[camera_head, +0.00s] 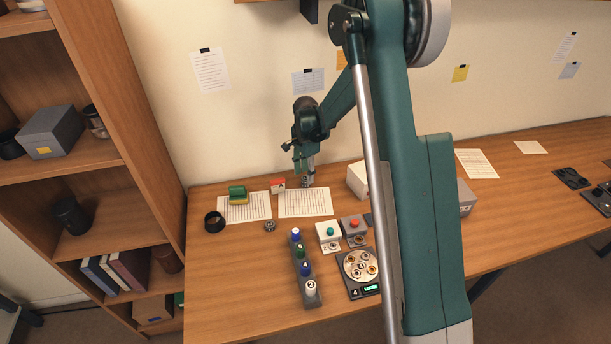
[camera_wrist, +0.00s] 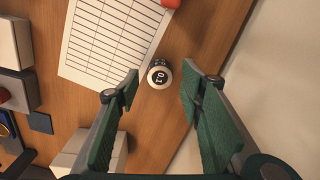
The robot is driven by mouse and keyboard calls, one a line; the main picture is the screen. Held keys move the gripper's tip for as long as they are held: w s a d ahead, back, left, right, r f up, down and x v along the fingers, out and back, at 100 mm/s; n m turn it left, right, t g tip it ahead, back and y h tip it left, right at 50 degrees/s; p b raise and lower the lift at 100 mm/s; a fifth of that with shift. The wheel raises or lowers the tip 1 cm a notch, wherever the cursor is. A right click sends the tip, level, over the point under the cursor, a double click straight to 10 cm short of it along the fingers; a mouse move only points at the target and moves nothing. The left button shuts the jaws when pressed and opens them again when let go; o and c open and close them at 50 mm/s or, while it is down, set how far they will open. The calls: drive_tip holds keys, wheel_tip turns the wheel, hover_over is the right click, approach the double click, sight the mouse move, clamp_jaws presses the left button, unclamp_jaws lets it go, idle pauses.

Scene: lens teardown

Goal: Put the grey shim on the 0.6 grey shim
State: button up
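My gripper (camera_head: 306,182) is at the back of the table, near the wall. In the wrist view its two green fingers (camera_wrist: 160,88) are spread wide with nothing between the pads. A small round piece (camera_wrist: 159,74) with a dark rim and a pale face marked like "10" lies below, between the fingertips and apart from them. Small grey rings show in the head view: one (camera_head: 270,226) alone on the wood and others by the button boxes. Several rings lie on a round plate (camera_head: 349,262). I cannot tell which ring is the grey shim or the 0.6 grey shim.
A printed sheet (camera_head: 305,202) lies in front of my gripper; a red-and-white block (camera_head: 278,185) is beside it. A rack of coloured caps (camera_head: 304,270), button boxes (camera_head: 328,229) and a black ring (camera_head: 214,222) stand forward. A pale box (camera_wrist: 70,150) is near one finger.

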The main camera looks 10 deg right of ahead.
sight(305, 178)
wheel_tip(305, 178, up, 11)
drive_tip(key=shift+f+p, duration=0.15)
drive_tip(key=shift+p, duration=0.25)
idle(0.7)
drive_tip(key=s+r+n+t, duration=0.3)
drive_tip(key=s+r+n, duration=0.4)
drive_tip(key=s+r, duration=1.25)
drive_tip(key=s+n+t, duration=0.4)
drive_tip(key=s+n, duration=0.4)
drive_tip(key=s, duration=1.6)
drive_tip(key=shift+a+r, duration=0.2)
drive_tip(key=shift+a, duration=0.2)
